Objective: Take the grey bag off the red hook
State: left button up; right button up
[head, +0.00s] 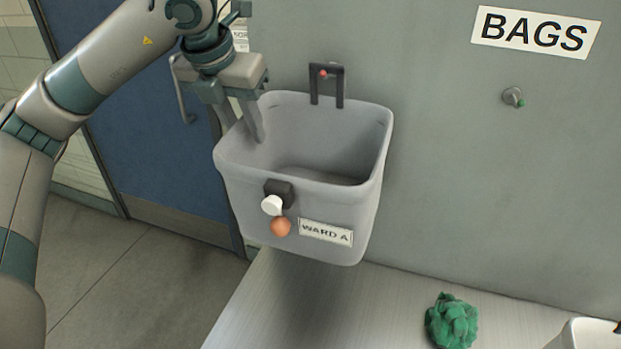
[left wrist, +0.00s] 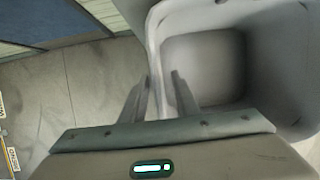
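The grey bag (head: 355,200) is a boxy open-topped bin with a "WARD A" label. Its dark handle loop (head: 340,88) hangs on the red-tipped hook (head: 323,73) on the wall. My left gripper (head: 240,125) is at the bag's left rim, pointing down. One finger is outside the wall and one inside. In the left wrist view my left gripper (left wrist: 161,82) straddles the bag's rim, with the fingers apart; the bag's inside (left wrist: 205,65) looks empty. My right gripper is not in view.
A green-tipped hook (head: 513,97) is bare under the "BAGS" sign (head: 535,32). A metal bench (head: 300,300) lies below, with a crumpled green cloth (head: 452,322) and a white container (head: 590,336) at the right. A black knob, white knob and orange ball are on the bag's front. A blue door (head: 150,130) stands left.

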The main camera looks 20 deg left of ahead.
pick_arm(q)
jog(key=p+x, duration=0.3)
jog(key=x, duration=0.2)
jog(key=shift+w+a, duration=0.2)
dwell(0.3)
grip_shut()
dwell(1.5)
